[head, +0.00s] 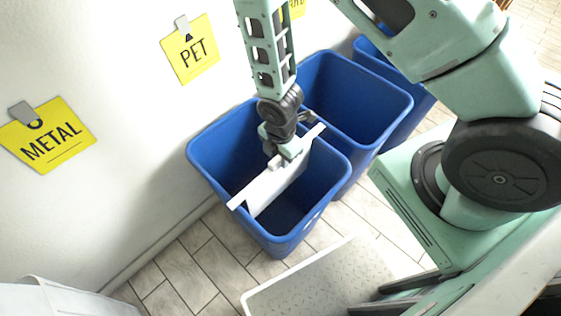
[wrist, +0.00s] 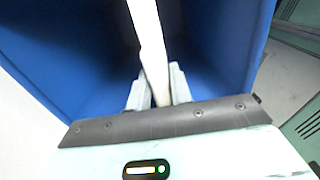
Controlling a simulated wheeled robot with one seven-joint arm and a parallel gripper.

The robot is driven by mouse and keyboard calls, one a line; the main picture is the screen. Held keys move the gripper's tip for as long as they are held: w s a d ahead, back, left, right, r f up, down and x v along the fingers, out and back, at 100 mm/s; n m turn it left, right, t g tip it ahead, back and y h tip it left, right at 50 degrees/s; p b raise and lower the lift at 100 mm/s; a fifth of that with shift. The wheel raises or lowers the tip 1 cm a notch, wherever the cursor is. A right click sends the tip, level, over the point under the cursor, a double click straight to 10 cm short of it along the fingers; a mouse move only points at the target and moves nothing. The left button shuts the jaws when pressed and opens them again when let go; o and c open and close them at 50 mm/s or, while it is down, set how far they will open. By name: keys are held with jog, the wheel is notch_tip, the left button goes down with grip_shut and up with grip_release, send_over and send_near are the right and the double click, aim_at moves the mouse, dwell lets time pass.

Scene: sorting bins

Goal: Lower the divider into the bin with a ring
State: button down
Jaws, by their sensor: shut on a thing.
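The white divider (head: 277,187) is a flat panel with a long top bar, held upright across the mouth of the nearest blue bin (head: 203,165). Its lower part shows inside the bin's opening; I cannot tell whether it touches the walls or floor. My gripper (head: 285,156) is shut on the divider's top, near the middle. In the wrist view my gripper (wrist: 156,92) has the divider's edge (wrist: 150,45) between its fingers, with blue bin walls (wrist: 60,50) around it. A small pale mark shows on the nearest bin's front; I cannot make out a ring.
A second blue bin (head: 407,101) stands right behind the nearest one, and a third (head: 412,112) is partly hidden behind my arm. Yellow signs read METAL (head: 46,136) and PET (head: 190,50) on the white wall. Tiled floor (head: 205,262) lies in front.

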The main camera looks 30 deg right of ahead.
notch_tip(320, 180, up, 24)
jog(key=p, duration=0.4)
jog(key=shift+r, duration=0.15)
